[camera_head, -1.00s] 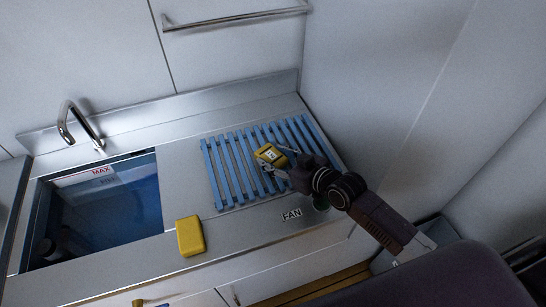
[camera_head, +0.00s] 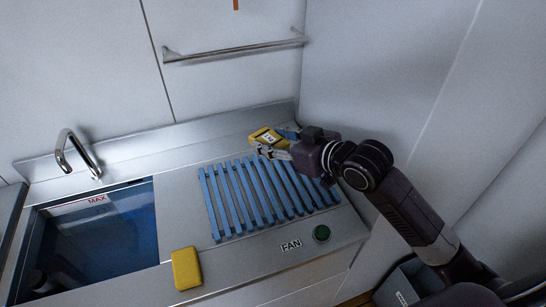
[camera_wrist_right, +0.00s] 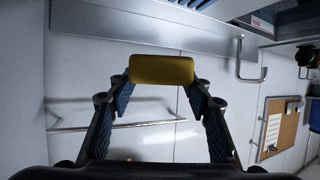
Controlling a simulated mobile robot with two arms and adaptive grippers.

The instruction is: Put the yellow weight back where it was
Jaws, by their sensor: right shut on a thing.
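The yellow weight (camera_head: 264,136), a small block with a pale label, is held between the fingers of my right gripper (camera_head: 278,148). It is at the back edge of the blue slatted rack (camera_head: 232,206) and looks raised above it. In the right wrist view the weight (camera_wrist_right: 161,70) spans the two fingertips. A second yellow block (camera_head: 186,268) without a visible label lies on the steel counter between the sink and the rack, near the front edge. My left gripper is not in view.
A sink basin (camera_head: 98,232) with blue water and a MAX mark is at the left, with a tap (camera_head: 78,150) behind it. A green button (camera_head: 321,233) sits by the FAN label. A metal rail (camera_head: 235,50) crosses the back wall. Bare counter (camera_head: 185,185) lies left of the rack.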

